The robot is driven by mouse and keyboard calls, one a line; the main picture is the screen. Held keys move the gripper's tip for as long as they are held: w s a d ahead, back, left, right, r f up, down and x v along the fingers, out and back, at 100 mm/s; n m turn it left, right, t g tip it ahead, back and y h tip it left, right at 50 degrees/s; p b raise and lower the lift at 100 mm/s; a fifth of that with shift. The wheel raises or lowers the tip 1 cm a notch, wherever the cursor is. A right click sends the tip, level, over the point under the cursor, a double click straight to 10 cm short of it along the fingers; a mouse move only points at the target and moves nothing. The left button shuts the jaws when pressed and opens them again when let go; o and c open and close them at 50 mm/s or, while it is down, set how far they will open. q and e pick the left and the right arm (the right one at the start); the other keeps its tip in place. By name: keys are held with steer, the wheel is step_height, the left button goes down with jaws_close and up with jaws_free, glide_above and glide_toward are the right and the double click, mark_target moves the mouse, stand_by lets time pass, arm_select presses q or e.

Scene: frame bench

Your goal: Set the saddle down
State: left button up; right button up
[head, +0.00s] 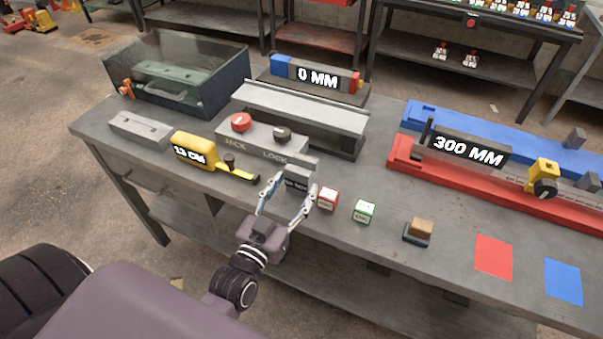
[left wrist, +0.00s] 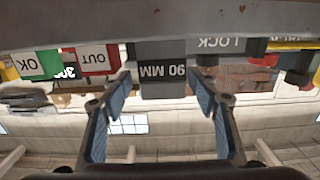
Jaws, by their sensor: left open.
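A small grey block with a dark 90 MM label (head: 297,173) is at the bench's front edge, by the JACK and LOCK unit; I take it for the saddle. My left gripper (head: 291,190) is open, with one finger on each side of this block. In the left wrist view the block (left wrist: 162,72) lies between the open fingertips (left wrist: 161,88), with a gap showing on both sides. The fingers partly hide the block in the head view, and I cannot tell what its underside rests on. My right gripper is not in view.
The JACK and LOCK unit (head: 262,140) stands behind. A yellow tape measure (head: 194,150) lies left of the gripper. Red (head: 328,198) and green OK (head: 364,211) button cubes stand close on its right. A red rail (head: 400,160) with a 300 MM label is farther right.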

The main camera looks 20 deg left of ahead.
mark_target(296, 182)
arm_select(q)
steer(key=w, duration=0.2)
steer(key=w+p, duration=0.1)
steer(key=w, duration=0.1)
steer(key=shift+w+a, duration=0.2)
steer(key=shift+w, duration=0.05)
steer(key=shift+w+f, duration=0.15)
steer(key=shift+w, duration=0.3)
steer(key=shift+s, duration=0.1)
steer(key=c, duration=1.2)
jaws_close()
steer(key=shift+r, duration=0.25)
step_height(296, 182, up, 20)
steer(key=p, duration=0.1)
steer(key=s+d+f, duration=0.2)
steer(key=s+f, duration=0.2)
steer(key=s, duration=0.4)
steer(key=s+d+f, duration=0.2)
steer(key=s+f, duration=0.2)
steer(key=s, duration=0.5)
steer(key=shift+f, duration=0.35)
